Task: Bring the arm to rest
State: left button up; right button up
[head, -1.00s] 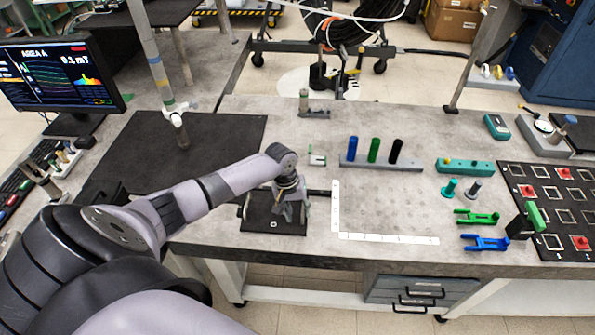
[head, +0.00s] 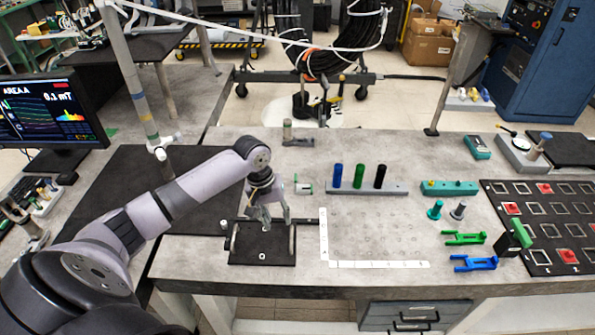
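My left arm comes in from the left, and its gripper (head: 268,222) points down over the black plate with a small fixture (head: 262,256) near the table's front edge. Its two fingers stand apart and I see nothing between them. The gripper seems to be a little above the plate; the exact gap is hard to tell. My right gripper is not in view.
Right of the plate lies a white L-shaped ruler (head: 323,245). Behind it is a grey rack (head: 366,188) with blue, green and black cylinders. Green (head: 464,238) and blue (head: 474,263) forked parts lie farther right, beside a black grid board (head: 550,255). A monitor (head: 45,120) stands left.

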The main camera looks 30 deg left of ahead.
pick_arm(q)
jog(key=s+d+f+m, duration=0.6)
jog(key=s+d, duration=0.4)
jog(key=d, duration=0.3)
jog(key=s+d+r+m+t+y, duration=0.1)
jog(key=s+d+r+m+t, duration=0.2)
jog(key=s, duration=0.9)
notch_tip(320, 180, down, 31)
jog(key=s+g+b, duration=0.2)
jog(key=s+b, duration=0.1)
jog(key=b, duration=0.2)
jog(key=s+a+f+b, duration=0.2)
jog(key=s+f, duration=0.6)
jog(key=f, duration=0.1)
jog(key=s+a+f+g+b, duration=0.1)
jog(key=s+f, duration=0.6)
jog(key=f, duration=0.2)
jog(key=shift+s+a+f+y+b, duration=0.25)
jog(key=shift+s+a+y+b, duration=0.1)
jog(key=shift+a+y, duration=0.05)
